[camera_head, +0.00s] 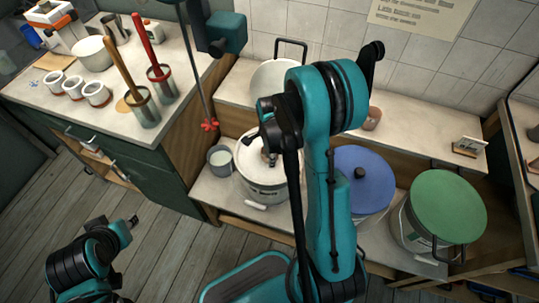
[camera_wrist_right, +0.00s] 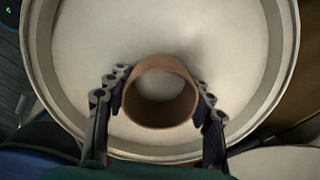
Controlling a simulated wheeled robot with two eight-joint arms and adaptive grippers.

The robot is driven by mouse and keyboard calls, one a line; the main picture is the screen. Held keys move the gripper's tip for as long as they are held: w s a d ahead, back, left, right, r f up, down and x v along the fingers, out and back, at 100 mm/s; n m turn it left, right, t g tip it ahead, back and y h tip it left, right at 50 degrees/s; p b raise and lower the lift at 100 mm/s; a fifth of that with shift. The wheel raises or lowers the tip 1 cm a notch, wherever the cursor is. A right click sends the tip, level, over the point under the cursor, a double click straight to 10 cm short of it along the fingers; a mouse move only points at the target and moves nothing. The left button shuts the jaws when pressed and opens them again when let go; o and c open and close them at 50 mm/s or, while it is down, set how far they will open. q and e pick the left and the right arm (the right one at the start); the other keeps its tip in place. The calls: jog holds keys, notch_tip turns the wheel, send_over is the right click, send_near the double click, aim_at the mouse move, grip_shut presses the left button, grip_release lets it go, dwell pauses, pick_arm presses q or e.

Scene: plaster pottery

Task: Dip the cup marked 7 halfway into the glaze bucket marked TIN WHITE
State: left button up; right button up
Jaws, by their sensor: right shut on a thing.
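My right gripper (camera_wrist_right: 160,82) is shut on a brown clay cup (camera_wrist_right: 158,117), with one finger on each side. No number on the cup shows. The cup is over the pale, open top of a white bucket (camera_wrist_right: 70,60), seen from above; I cannot tell whether it touches the glaze. In the head view this white bucket (camera_head: 264,188) stands on the low bench, with dark lettering too small to read. My right arm hides part of it, and the gripper and cup show only poorly there.
A blue-lidded bucket (camera_head: 362,180) and a green-lidded bucket (camera_head: 448,205) stand to the right. A grey mug (camera_head: 220,160) is left of the white bucket. A stirrer with a red end (camera_head: 209,125) hangs nearby. A small brown cup (camera_head: 372,118) stands on the ledge behind.

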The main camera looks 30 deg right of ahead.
jog(key=shift+r, duration=0.15)
notch_tip(320, 180, up, 7)
jog(key=p, duration=0.5)
dwell(1.4)
notch_tip(320, 180, up, 8)
jog(key=p, duration=0.5)
jog(key=shift+f+p, duration=0.2)
jog(key=shift+p, duration=0.15)
